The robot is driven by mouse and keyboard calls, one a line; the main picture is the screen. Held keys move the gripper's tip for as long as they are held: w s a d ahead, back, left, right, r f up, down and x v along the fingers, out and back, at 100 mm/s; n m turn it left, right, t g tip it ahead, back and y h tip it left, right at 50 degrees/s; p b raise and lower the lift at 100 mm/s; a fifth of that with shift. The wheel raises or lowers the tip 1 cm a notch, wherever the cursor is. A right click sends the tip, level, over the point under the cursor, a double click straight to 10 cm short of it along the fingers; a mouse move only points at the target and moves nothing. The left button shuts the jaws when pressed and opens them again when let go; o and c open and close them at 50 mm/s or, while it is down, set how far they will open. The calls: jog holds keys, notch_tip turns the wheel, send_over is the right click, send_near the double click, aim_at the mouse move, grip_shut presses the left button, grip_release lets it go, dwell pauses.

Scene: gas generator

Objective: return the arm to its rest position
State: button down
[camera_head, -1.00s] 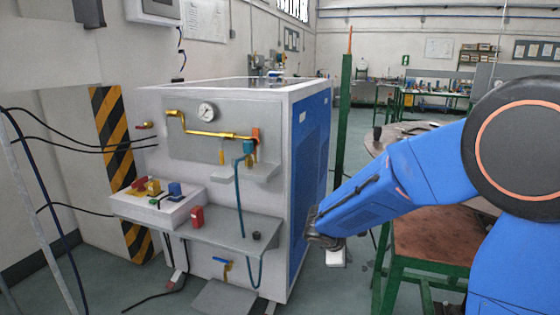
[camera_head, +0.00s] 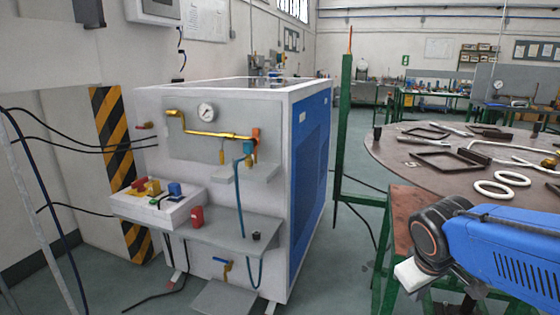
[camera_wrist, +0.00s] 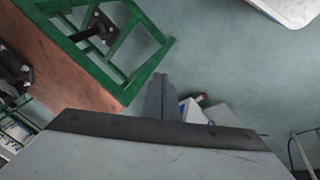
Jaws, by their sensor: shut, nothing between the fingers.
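My arm (camera_head: 510,255) is folded in at the lower right of the head view, with a blue link and a dark round joint. My gripper is not clear in the head view. In the wrist view the fingers of my gripper (camera_wrist: 162,98) are together, with nothing between them, above the grey floor. The gas generator (camera_head: 308,165) is a white and blue cabinet standing left of my arm, with a clear gap between them. Its front has a gauge (camera_head: 207,111), a yellow pipe and a shelf with coloured valves.
A round brown table (camera_head: 385,150) with frames and white rings stands behind my arm. A green-legged bench (camera_wrist: 110,90) with a brown top is close by in the wrist view. A green post (camera_head: 343,120) stands right of the generator. Floor between generator and bench is open.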

jog(key=s+a+r+m+t+y, duration=0.1)
jog(key=s+a+m+y, duration=0.1)
jog(key=s, duration=0.7)
jog(key=shift+m, duration=0.8)
jog(key=c, duration=2.5)
grip_release()
